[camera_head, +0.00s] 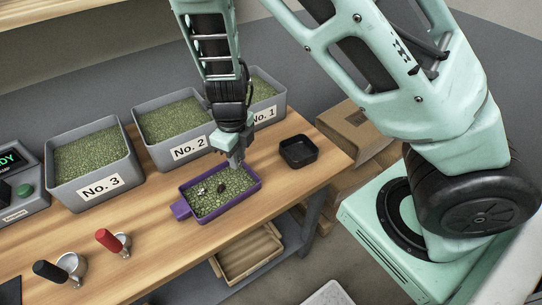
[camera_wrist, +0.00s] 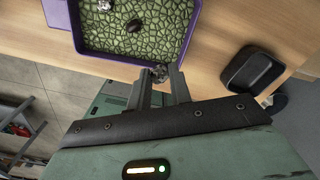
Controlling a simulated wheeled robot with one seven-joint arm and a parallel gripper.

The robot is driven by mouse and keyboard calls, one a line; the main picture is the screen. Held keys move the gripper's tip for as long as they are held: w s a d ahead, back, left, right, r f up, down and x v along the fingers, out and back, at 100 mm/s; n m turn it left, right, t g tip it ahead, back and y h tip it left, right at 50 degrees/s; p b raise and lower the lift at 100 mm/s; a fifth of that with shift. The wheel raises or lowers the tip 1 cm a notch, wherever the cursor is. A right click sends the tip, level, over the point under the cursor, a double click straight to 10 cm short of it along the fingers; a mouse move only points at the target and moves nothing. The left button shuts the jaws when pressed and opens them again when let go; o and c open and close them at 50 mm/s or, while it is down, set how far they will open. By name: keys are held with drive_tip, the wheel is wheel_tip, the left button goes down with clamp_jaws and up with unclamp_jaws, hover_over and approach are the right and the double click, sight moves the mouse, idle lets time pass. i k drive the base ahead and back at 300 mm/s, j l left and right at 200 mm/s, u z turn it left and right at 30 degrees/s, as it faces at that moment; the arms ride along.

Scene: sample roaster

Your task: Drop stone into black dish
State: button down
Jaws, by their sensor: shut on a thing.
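My gripper (camera_head: 236,162) is above the right end of a purple tray (camera_head: 178,210) filled with green beans. In the wrist view my gripper (camera_wrist: 160,80) is shut on a small grey stone (camera_wrist: 159,72) between its fingertips. The black dish (camera_head: 298,151) stands empty on the table to the right of the tray; it also shows in the wrist view (camera_wrist: 252,74). A dark lump (camera_head: 221,188) and a pale grey lump (camera_head: 199,190) lie on the beans in the tray. The held stone is hard to make out in the head view.
Grey bins of green beans labelled No. 3 (camera_head: 100,186), No. 2 (camera_head: 188,152) and No. 1 (camera_head: 264,116) stand along the back. A red-handled scoop (camera_head: 112,241) and a black-handled scoop (camera_head: 58,271) lie at the front left. The table's right edge is close beyond the dish.

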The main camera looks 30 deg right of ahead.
sight(303, 151)
drive_tip(key=l+u, duration=0.2)
drive_tip(key=l, duration=0.5)
drive_tip(key=l+u, duration=0.2)
drive_tip(key=l, duration=0.45)
drive_tip(key=k+l+u, duration=0.2)
drive_tip(key=l, duration=0.45)
drive_tip(key=i+l, duration=0.05)
